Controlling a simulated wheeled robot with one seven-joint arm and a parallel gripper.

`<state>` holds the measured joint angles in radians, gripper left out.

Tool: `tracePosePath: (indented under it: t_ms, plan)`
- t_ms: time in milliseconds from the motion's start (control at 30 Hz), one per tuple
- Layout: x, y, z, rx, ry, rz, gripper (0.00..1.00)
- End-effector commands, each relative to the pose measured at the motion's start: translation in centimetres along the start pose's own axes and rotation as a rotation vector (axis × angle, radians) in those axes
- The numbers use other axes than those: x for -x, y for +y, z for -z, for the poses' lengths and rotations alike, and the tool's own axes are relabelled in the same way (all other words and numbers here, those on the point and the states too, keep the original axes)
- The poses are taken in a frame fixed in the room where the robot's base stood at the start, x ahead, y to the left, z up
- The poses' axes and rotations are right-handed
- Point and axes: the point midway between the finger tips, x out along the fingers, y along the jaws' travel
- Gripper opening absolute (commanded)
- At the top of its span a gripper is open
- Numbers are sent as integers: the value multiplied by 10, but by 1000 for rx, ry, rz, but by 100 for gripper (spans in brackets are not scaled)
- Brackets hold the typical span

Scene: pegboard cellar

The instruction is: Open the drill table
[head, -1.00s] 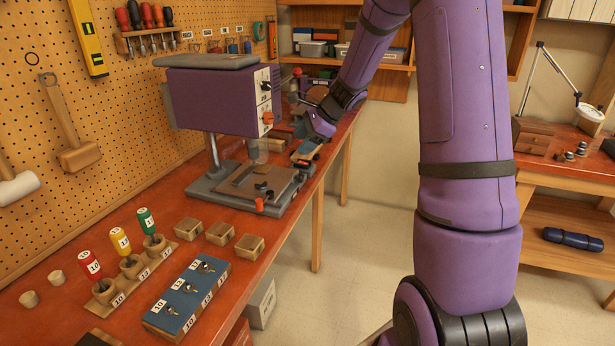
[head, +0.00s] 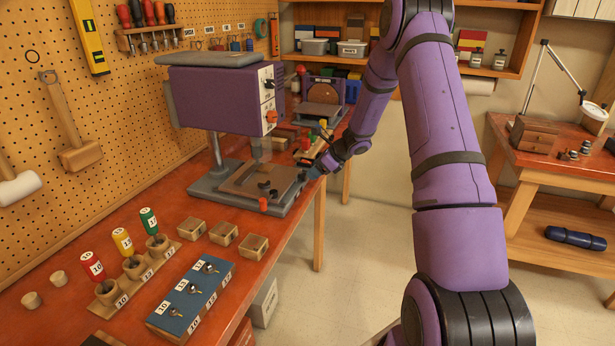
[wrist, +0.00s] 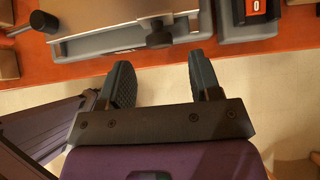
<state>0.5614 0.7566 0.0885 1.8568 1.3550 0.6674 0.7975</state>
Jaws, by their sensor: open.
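The drill press (head: 222,100) stands on the red bench, with a purple head and a grey base. Its drill table is a flat brownish plate (head: 240,181) low over the base, with small black knobs (head: 264,184) on it. My gripper (head: 305,163) is just right of the table, near the bench's front edge, partly hidden by my wrist. In the wrist view my open, empty gripper (wrist: 162,82) has its fingers pointing at the table's edge (wrist: 110,40). A dark knob (wrist: 158,36) at that edge lies just beyond the fingertips, apart from them.
Another machine (head: 322,95) stands behind the press.

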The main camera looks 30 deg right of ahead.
Motion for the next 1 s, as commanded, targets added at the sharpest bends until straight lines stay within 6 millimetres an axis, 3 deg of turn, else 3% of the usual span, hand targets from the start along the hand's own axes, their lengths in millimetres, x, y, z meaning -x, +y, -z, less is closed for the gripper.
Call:
tracePosePath:
  t_ms: [100, 300, 700, 933, 1000]
  plan:
    - [-20, 1, 1, -1, 1, -2, 58]
    - [-41, 0, 0, 0, 1, 0, 58]
    - [-46, 0, 0, 1, 0, 1, 58]
    - [-46, 0, 0, 1, 0, 1, 5]
    - [-46, 0, 0, 1, 0, 1, 0]
